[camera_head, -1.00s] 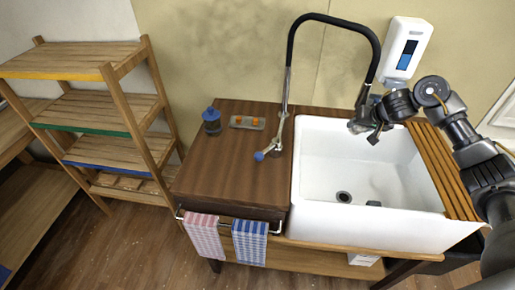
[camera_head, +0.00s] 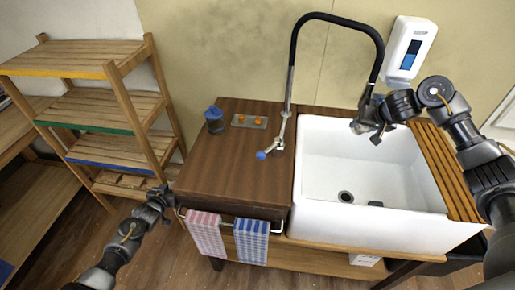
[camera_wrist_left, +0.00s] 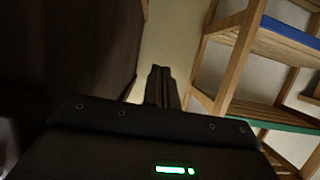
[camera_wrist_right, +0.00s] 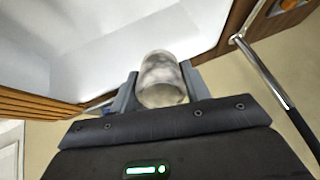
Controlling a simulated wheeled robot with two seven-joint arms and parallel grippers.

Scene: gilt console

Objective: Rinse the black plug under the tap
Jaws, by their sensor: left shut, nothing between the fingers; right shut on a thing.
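The white sink (camera_head: 415,222) has a round drain (camera_head: 345,197) in its floor. A small dark thing (camera_head: 375,204), possibly the black plug, lies beside the drain. The tap (camera_head: 289,85) arches over with a black hose, and its blue-tipped lever (camera_head: 262,155) points to the front left. My right gripper (camera_head: 374,131) is at the hanging end of the tap, over the sink's back. In the right wrist view it is shut on a grey cylindrical thing (camera_wrist_right: 163,82), seemingly the tap's spray head. My left gripper (camera_head: 164,196) is shut and empty beside the counter's left front corner; its fingers show in the left wrist view (camera_wrist_left: 162,88).
A blue-lidded jar (camera_head: 214,121) and a small tray with orange things (camera_head: 249,121) stand at the back of the wooden counter (camera_head: 220,165). Two towels hang on the front rail. A wooden shelf (camera_head: 105,100) stands at left. A soap dispenser (camera_head: 408,47) is on the wall.

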